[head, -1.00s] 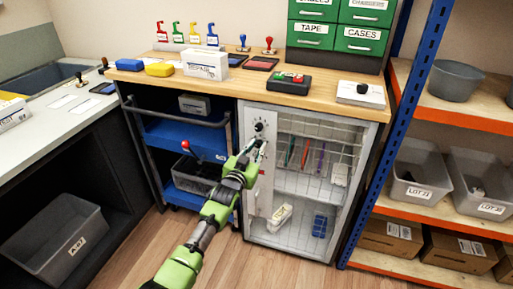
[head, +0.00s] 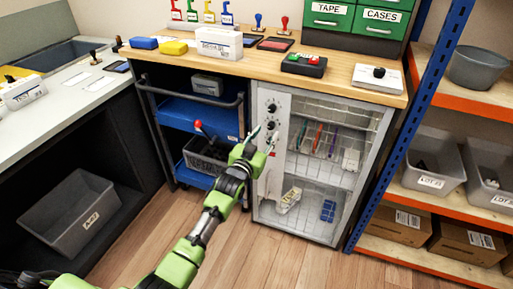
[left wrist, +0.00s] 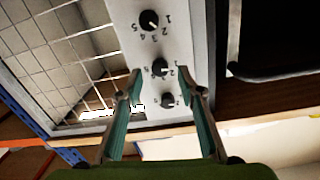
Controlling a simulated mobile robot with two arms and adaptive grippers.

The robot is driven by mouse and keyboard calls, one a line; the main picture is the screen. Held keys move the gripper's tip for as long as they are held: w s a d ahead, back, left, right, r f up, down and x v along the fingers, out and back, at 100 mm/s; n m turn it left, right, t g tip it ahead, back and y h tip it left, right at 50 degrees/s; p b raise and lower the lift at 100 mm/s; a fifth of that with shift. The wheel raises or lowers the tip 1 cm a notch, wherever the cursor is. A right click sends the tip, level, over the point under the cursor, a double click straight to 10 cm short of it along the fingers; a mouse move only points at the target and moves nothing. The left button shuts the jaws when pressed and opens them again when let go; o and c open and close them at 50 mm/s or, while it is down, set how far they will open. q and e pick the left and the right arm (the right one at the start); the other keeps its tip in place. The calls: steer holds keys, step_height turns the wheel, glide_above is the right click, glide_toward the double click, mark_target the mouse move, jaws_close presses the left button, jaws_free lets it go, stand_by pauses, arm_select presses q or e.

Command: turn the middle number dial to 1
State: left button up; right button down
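The white dial panel (head: 277,165) is on the left side of the wire-fronted cabinet. In the left wrist view the black middle dial (left wrist: 160,67) sits between two other dials, the upper (left wrist: 149,20) and the lower (left wrist: 168,100). Small numbers surround it; its setting is too small to tell. In the head view the middle dial (head: 270,124) shows just above my left gripper (head: 264,137). The left gripper is open and empty. In its wrist view its fingertips (left wrist: 162,78) are on either side of the middle dial's line, apparently apart from it. My right gripper is not in view.
The wire-fronted cabinet (head: 345,122) holds pens and small items. A blue cart (head: 212,118) with a red-knobbed lever (head: 198,124) stands left of the panel. The wooden counter (head: 340,70) overhangs above. An orange-shelved rack with a blue post (head: 400,140) stands right. Floor in front is clear.

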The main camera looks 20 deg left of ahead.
arm_select(q)
steer(key=s, duration=0.8)
steer(key=shift+s+a+r, duration=0.15)
steer(key=shift+s+a, duration=0.1)
